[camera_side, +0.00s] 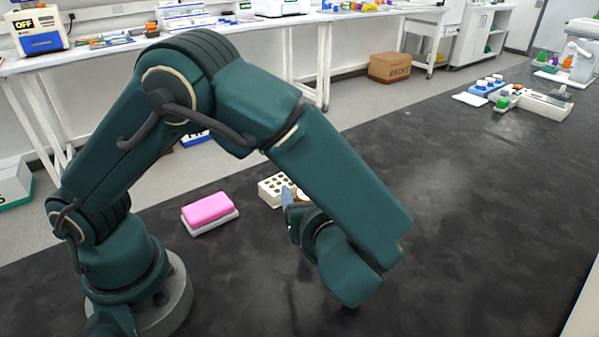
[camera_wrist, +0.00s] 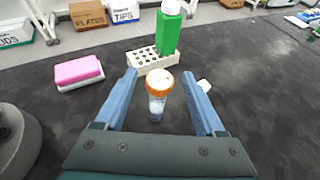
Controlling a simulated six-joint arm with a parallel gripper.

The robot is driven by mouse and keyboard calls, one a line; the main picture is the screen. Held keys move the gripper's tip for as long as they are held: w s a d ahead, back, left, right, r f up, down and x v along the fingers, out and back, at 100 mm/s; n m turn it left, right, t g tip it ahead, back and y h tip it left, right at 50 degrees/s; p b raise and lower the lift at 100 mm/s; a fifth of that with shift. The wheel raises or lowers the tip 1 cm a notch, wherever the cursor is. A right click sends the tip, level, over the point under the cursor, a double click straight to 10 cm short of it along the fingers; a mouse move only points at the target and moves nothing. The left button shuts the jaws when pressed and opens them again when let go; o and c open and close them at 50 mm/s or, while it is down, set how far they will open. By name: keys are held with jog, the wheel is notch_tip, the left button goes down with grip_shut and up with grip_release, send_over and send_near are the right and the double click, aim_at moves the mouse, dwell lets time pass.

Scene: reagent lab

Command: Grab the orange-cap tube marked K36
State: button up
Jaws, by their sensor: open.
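The orange-cap tube (camera_wrist: 158,91) shows in the wrist view, with a white-topped orange cap and a clear body. It lies between the two blue fingers of my gripper (camera_wrist: 163,85), with a visible gap on each side. I cannot read a K36 mark on it. My gripper is open. In the side view my gripper (camera_side: 290,205) is mostly hidden behind my arm, and only a blue finger and a bit of orange show beside the white rack (camera_side: 270,190).
A pink block on a white base (camera_side: 208,212) sits to the left.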

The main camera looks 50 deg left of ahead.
jog(key=f, duration=0.3)
jog(key=shift+w+a, duration=0.1)
jog(key=shift+a, duration=0.1)
jog(key=shift+x, duration=2.35)
grip_shut()
